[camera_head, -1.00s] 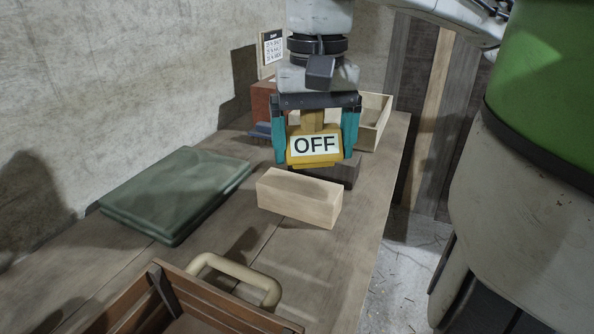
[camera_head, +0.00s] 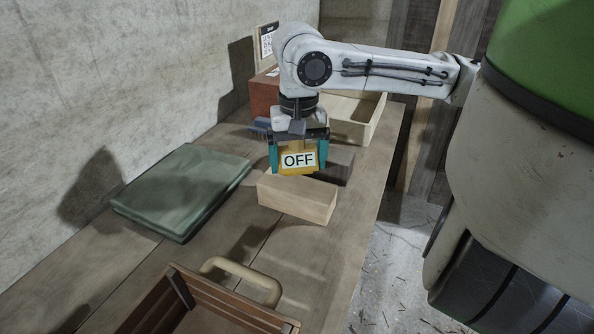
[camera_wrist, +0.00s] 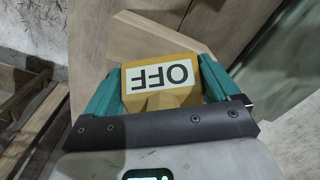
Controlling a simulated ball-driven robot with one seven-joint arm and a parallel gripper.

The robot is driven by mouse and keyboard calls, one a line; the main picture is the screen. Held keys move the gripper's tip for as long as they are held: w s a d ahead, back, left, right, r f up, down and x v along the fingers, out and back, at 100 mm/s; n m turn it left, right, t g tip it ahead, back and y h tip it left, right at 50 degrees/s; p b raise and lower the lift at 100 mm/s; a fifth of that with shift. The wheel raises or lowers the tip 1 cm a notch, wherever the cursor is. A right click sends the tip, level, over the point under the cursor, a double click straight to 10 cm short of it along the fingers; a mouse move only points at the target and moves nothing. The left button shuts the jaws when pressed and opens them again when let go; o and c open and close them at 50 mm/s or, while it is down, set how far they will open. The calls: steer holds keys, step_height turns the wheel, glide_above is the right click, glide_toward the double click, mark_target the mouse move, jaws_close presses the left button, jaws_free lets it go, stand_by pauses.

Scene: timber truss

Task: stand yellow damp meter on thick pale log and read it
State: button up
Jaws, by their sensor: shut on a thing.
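The yellow damp meter (camera_head: 297,167) is held in my gripper (camera_head: 299,158), between its teal fingers. Its label reads OFF, and the same meter shows upside down in the wrist view (camera_wrist: 162,92). The thick pale log (camera_head: 297,197) is a squared block lying on the bench, just below and in front of the meter. The meter's lower edge appears at the log's far top edge in the head view; I cannot tell whether they touch. In the wrist view the pale log (camera_wrist: 185,35) shows behind the meter.
A dark block (camera_head: 338,168) lies just behind the log. A pale open box (camera_head: 352,122) and a reddish-brown box (camera_head: 264,95) stand farther back. A folded green cloth (camera_head: 183,190) lies left. A slatted wooden crate with handle (camera_head: 240,272) is in front. The bench's right edge is bare.

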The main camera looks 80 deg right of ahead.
mark_target(297, 172)
steer(key=shift+w+d+f, duration=0.1)
steer(key=shift+d+f, duration=0.15)
steer(key=shift+w+d+f+b, duration=0.1)
steer(key=shift+d+f+b, duration=0.05)
steer(key=shift+f, duration=0.8)
steer(key=shift+d+f+b, duration=0.15)
steer(key=shift+f, duration=0.8)
steer(key=shift+f, duration=0.2)
steer(key=o, duration=0.9)
steer(key=shift+c, duration=0.2)
step_height(297, 172, up, 12)
steer(key=shift+r+p, duration=0.2)
steer(key=shift+p, duration=0.8)
